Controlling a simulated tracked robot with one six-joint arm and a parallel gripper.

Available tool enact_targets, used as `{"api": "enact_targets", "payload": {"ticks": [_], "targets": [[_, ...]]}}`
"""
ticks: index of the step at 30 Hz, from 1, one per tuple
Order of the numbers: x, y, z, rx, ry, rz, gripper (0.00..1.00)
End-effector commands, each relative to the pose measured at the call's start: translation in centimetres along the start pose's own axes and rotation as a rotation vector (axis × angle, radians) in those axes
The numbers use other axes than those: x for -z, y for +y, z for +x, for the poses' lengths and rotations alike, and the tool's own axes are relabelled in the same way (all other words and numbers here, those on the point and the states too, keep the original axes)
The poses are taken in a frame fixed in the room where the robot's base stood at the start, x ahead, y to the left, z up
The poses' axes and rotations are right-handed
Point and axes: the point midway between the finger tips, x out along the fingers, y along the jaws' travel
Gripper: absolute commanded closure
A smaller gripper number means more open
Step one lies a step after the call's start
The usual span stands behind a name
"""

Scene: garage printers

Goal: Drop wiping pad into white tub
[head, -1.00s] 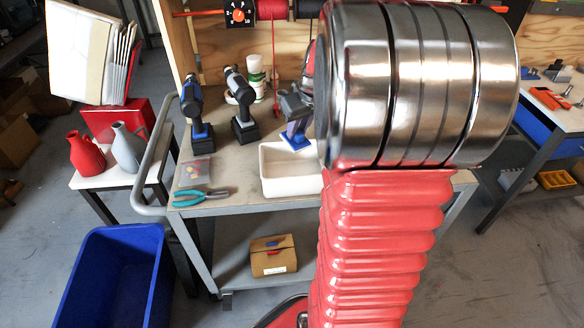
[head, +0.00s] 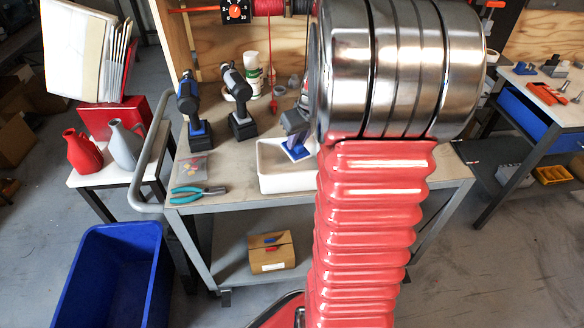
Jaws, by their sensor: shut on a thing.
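The white tub (head: 270,183) stands on the cart top, partly hidden on its right by my red and chrome arm. My gripper (head: 297,138) is dark grey and points down at the tub, shut on the blue wiping pad (head: 299,152). The pad is tilted and shows over the tub's opening, inside its outline. I cannot tell whether it touches the tub's inside. My arm hides part of the gripper's right side.
A cardboard box (head: 271,253) sits on the lower shelf. A blue bin (head: 112,272) stands on the floor at left.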

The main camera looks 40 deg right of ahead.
Motion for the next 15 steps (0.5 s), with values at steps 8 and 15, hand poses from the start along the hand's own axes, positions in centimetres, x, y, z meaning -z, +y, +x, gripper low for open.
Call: {"api": "enact_targets", "payload": {"ticks": [8, 15], "targets": [[-0.25, 0.05, 0.51, -0.001, 0.0, 0.0, 1.0], [-0.25, 0.08, 0.48, -0.001, 0.0, 0.001, 0.73]]}}
